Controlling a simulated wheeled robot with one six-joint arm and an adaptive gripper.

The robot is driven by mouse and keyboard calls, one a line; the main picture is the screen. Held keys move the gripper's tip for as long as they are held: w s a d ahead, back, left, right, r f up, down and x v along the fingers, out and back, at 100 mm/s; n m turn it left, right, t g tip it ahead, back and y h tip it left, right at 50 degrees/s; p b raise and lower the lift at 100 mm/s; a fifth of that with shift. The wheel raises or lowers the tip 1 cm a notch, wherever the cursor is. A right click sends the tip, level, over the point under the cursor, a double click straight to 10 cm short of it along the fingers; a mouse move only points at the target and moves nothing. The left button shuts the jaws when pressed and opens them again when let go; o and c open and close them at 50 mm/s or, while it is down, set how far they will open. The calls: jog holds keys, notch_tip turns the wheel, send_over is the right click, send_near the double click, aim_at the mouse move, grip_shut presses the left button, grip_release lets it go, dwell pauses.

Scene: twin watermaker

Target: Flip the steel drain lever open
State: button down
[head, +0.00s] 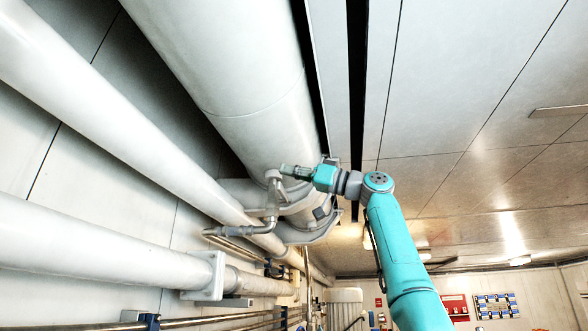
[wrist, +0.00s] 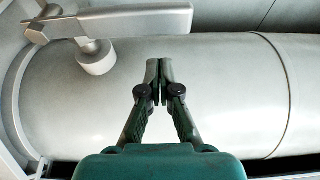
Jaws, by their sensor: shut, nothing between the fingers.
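The steel drain lever (wrist: 130,22) is a flat grey bar at the upper left of the wrist view. It lies roughly sideways above a short round stub (wrist: 96,60). In the head view, a grey lever-like part (head: 272,190) stands beside the end of my gripper, over a bent small pipe; its details are small. My gripper (wrist: 159,68) is shut and empty, its fingertips together in front of the big white pipe. In the wrist view the fingertips are below and apart from the lever bar. My gripper also shows in the head view (head: 285,170).
A big white pipe (head: 225,60) runs overhead behind my gripper. Thinner white pipes (head: 100,100) run along the left wall. A flange with a collar (head: 305,235) is below my gripper. Free room lies to the right, under the ceiling panels.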

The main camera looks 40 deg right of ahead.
aim_at(285, 194)
jog(key=shift+a+f, duration=0.15)
jog(key=shift+f, duration=1.3)
jog(key=shift+f, duration=0.2)
